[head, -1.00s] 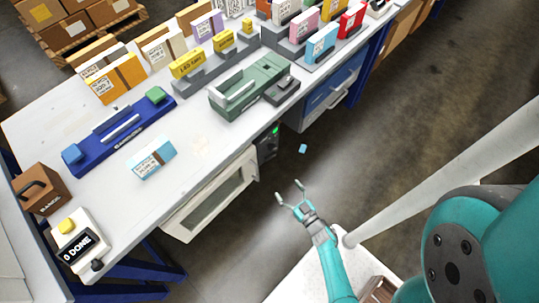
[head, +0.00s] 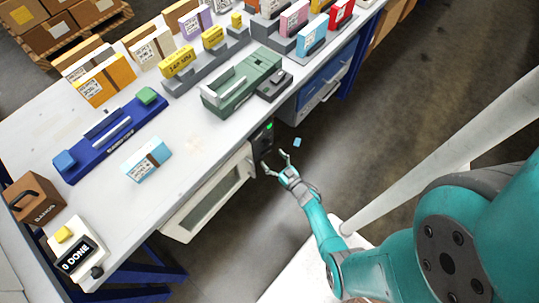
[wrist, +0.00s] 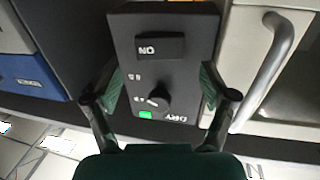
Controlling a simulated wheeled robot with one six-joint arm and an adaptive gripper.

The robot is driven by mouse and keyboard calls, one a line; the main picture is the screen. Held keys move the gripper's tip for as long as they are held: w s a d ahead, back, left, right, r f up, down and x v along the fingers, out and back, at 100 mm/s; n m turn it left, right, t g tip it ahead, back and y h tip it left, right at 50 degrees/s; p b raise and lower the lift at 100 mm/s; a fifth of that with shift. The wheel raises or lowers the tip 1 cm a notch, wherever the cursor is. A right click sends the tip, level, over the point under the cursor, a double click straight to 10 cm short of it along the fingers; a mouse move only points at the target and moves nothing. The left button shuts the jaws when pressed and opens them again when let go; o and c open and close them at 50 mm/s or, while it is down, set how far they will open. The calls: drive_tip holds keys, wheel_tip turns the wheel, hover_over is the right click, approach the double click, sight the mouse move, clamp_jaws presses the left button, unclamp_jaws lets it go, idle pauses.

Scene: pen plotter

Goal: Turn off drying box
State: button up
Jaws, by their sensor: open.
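The drying box (head: 178,218) is set under the front edge of the workbench, with a pale windowed door. Its dark control panel (head: 265,142) shows a green light (head: 269,126). In the wrist view the panel (wrist: 185,72) appears upside down, with an ON switch (wrist: 158,47), a round black knob (wrist: 156,101) and a lit green lamp (wrist: 146,115) near the DRY label. My gripper (head: 276,162) is open and empty in front of the panel. In the wrist view its fingers (wrist: 160,92) flank the panel, with the knob between them; contact is not visible.
The box's silver door handle (wrist: 262,75) is to the right in the wrist view. A blue drawer (head: 325,80) is beyond the panel. A small blue piece (head: 297,142) is on the floor. The workbench (head: 190,130) carries packages and tools above.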

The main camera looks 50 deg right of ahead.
sight(268, 151)
drive_tip(key=shift+w+d, duration=0.2)
drive_tip(key=shift+w, duration=0.95)
drive_tip(key=c, duration=1.2)
drive_tip(key=shift+o, duration=0.2)
drive_tip(key=shift+d+y, duration=0.15)
drive_tip(key=shift+y, duration=0.15)
drive_tip(key=shift+w+d+r+n+y, duration=0.1)
drive_tip(key=shift+d+n+y, duration=0.2)
drive_tip(key=shift+n+y, duration=0.65)
drive_tip(key=shift+d+n+y, duration=0.25)
drive_tip(key=shift+n+y, duration=0.4)
drive_tip(key=shift+y, duration=0.6)
drive_tip(key=shift+d+n+y, duration=0.1)
drive_tip(key=shift+n+y, duration=0.8)
drive_tip(key=shift+y, duration=0.5)
